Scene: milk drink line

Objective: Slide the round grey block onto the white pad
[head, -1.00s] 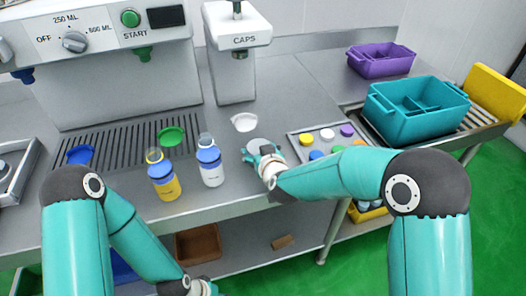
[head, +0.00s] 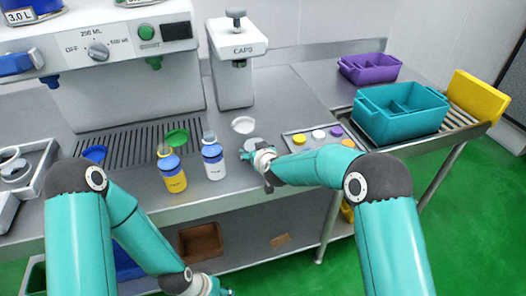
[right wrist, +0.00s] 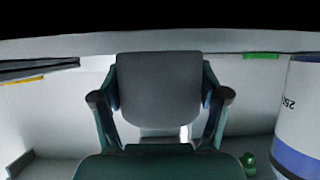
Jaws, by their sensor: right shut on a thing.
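The round grey block (head: 253,144) is on the metal counter, just in front of the flat white pad (head: 243,125), with a small gap between them. My right gripper (head: 251,154) is low over the counter on the near side of the block. The right wrist view shows the dark grey block (right wrist: 158,88) between the two fingers of the right gripper (right wrist: 160,97), which is shut on it. My left gripper (head: 210,288) shows only in part at the bottom edge of the head view, and its fingers cannot be made out.
A yellow bottle (head: 172,174) and a white-and-blue bottle (head: 213,160) stand left of the right gripper. A tray of coloured caps (head: 319,135) lies to its right. The caps machine (head: 236,72) stands behind the pad. A teal crate (head: 402,115) is farther right.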

